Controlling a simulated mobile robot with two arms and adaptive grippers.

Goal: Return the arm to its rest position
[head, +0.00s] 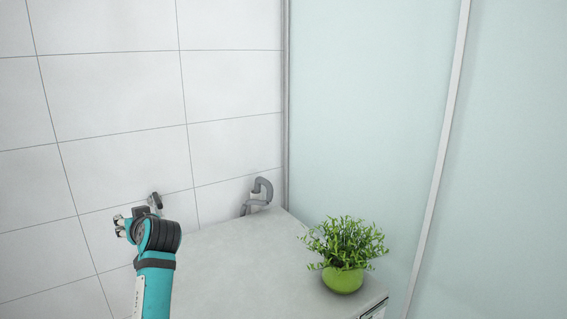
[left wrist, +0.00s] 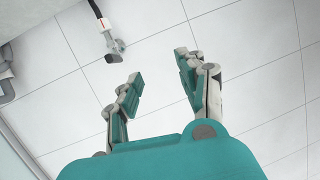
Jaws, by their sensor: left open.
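My left arm (head: 154,290) comes up from the bottom left of the head view, teal with a dark wrist ring. My left gripper (head: 122,226) is at its upper end, in front of the white tiled wall and left of the grey-white worktop. The head view shows it small and partly hidden by the wrist. In the left wrist view the left gripper (left wrist: 160,70) shows two teal-padded fingers spread apart with nothing between them. The tiled wall lies behind them. My right gripper is not in view.
A green pot with a leafy plant (head: 343,278) stands on the worktop (head: 235,265). A grey bent pipe (head: 262,190) is at the worktop's back corner. A small grey fixture (left wrist: 114,48) is near the wall. Pale glass panels (head: 370,110) rise at the right.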

